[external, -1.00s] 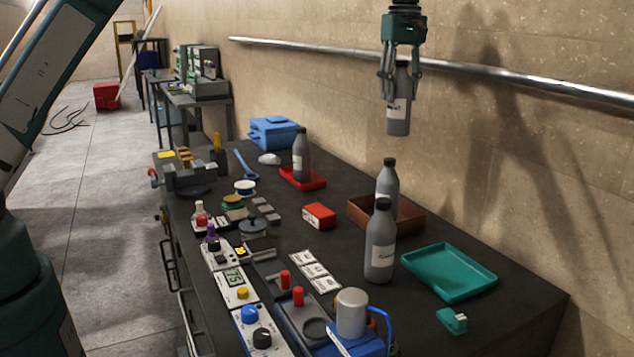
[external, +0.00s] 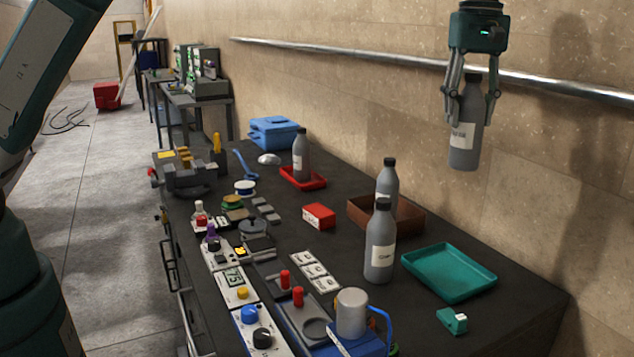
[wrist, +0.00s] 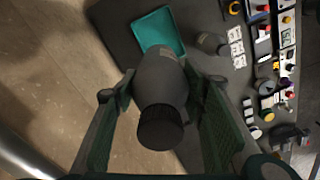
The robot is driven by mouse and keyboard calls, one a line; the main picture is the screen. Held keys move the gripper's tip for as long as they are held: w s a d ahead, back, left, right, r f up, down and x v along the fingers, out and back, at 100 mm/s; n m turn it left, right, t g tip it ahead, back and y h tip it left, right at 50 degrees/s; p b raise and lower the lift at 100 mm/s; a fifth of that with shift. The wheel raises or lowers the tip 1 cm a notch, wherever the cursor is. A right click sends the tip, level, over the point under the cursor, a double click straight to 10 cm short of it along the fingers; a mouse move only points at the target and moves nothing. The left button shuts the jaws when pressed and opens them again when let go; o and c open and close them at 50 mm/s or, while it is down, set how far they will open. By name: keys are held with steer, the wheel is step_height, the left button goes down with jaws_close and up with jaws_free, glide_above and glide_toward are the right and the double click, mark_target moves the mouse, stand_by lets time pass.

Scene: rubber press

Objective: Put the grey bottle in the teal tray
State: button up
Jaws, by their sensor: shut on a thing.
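My gripper (external: 470,108) is shut on a grey bottle (external: 464,150) with a white label and holds it upright, high above the table. In the wrist view the held bottle (wrist: 160,85) sits between the two fingers, its dark cap towards the camera. The teal tray (external: 449,273) lies on the right end of the table. It looks empty, and it shows in the wrist view (wrist: 157,27) just beyond the bottle, which hides part of it. Another grey bottle (external: 379,250) stands upright beside the tray's left side. A further grey bottle (external: 387,178) stands in the brown tray.
The brown tray (external: 410,219) lies behind the teal tray. A red tray (external: 314,184) holds another grey bottle (external: 301,150). A small teal object (external: 453,321) lies in front of the teal tray. A metal rail (external: 400,65) runs along the wall.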

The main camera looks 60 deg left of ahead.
step_height(320, 180, down, 18)
steer(key=shift+s+d, duration=0.15)
steer(key=shift+d, duration=0.3)
step_height(320, 180, down, 6)
stand_by(0.7)
steer(key=shift+f, duration=0.25)
steer(key=shift+f+p, duration=0.35)
steer(key=shift+f, duration=1.5)
steer(key=o, duration=1.2)
